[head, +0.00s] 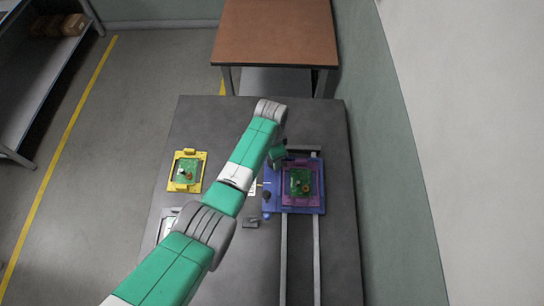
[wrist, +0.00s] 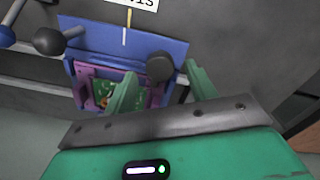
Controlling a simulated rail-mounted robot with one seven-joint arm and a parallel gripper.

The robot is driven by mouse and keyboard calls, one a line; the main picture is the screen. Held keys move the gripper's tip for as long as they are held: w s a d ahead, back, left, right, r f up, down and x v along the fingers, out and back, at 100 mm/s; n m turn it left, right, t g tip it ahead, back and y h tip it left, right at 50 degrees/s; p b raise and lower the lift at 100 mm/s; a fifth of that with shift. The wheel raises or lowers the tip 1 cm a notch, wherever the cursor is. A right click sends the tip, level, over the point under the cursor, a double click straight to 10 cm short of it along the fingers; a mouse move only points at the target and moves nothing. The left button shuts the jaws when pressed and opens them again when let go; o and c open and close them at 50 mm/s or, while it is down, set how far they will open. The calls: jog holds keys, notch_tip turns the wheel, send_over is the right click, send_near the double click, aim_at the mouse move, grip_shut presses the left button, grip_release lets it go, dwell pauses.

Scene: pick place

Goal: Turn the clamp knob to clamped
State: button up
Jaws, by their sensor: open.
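A blue fixture (head: 318,205) stands right of centre on the grey table and holds a purple frame (head: 316,190) around a green circuit board (head: 301,182). In the wrist view, a round dark knob (wrist: 160,66) sits at the edge of the blue fixture (wrist: 90,36). It appears between the two green fingers of my open gripper (wrist: 162,88); I cannot tell whether they touch it. In the head view my gripper (head: 278,156) is over the fixture's far left corner and hides what is below. A dark ball-ended lever (wrist: 50,41) is left of the knob.
A yellow frame with a green board (head: 187,171) lies left of my arm. A small dark block (head: 250,222) lies near the fixture. Two rails (head: 283,260) run toward the front edge. A brown table (head: 275,30) stands behind. The table's right side is clear.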

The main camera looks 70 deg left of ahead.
notch_tip(320, 180, up, 6)
jog(key=shift+a+f+p, duration=0.1)
jog(key=shift+p, duration=0.35)
